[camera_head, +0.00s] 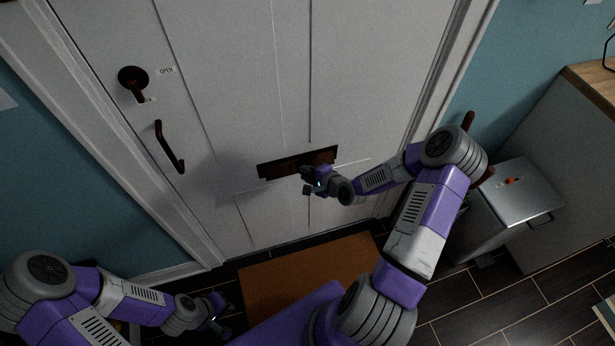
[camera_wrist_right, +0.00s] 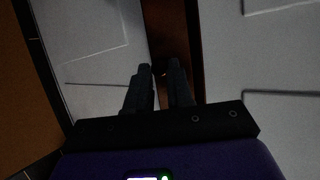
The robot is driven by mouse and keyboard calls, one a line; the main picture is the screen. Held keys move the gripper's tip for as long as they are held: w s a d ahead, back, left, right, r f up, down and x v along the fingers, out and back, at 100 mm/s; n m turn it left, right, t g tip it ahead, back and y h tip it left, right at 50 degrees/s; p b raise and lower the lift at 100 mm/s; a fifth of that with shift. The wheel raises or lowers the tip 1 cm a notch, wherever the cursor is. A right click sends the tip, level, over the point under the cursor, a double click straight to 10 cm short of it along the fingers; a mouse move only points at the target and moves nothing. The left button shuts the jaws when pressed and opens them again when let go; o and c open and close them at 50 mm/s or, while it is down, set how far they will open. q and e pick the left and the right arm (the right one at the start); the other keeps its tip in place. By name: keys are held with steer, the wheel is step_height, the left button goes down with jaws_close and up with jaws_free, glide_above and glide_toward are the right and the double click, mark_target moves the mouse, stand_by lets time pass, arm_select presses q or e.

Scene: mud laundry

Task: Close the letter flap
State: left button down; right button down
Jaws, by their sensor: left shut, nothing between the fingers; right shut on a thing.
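The letter flap (camera_head: 275,168) is a dark reddish-brown strip set in the white door (camera_head: 230,60), at the middle of the head view. It also shows as a brown band in the right wrist view (camera_wrist_right: 183,35). My right gripper (camera_head: 309,182) is at the lower edge of the flap and partly covers it. In the right wrist view its two fingers (camera_wrist_right: 160,70) stand on either side of the flap's edge, shut on it. The flap's exact angle is hard to tell. My left gripper (camera_head: 220,310) is low at the left, shut and empty, away from the door.
A dark door handle (camera_head: 170,148) and a lock (camera_head: 133,78) with an OPEN label are on the door's left side. A brown mat (camera_head: 270,280) lies below the door. A grey metal bin (camera_head: 515,195) and a counter (camera_head: 590,85) stand at the right.

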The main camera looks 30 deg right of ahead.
steer(key=f+t+b, duration=0.1)
steer(key=t+b, duration=0.1)
steer(key=w+f+n+t+b, duration=0.1)
steer(key=t+b, duration=0.1)
steer(key=f+n+t+b, duration=0.1)
steer(key=t+b, duration=0.1)
steer(key=b, duration=0.1)
steer(key=shift+w+d, duration=0.2)
steer(key=shift+w, duration=0.05)
steer(key=shift+r, duration=0.1)
steer(key=shift+w+t, duration=0.1)
steer(key=shift+t, duration=0.2)
steer(key=c, duration=1.4)
jaws_free()
steer(key=o, duration=0.4)
steer(key=shift+w, duration=0.15)
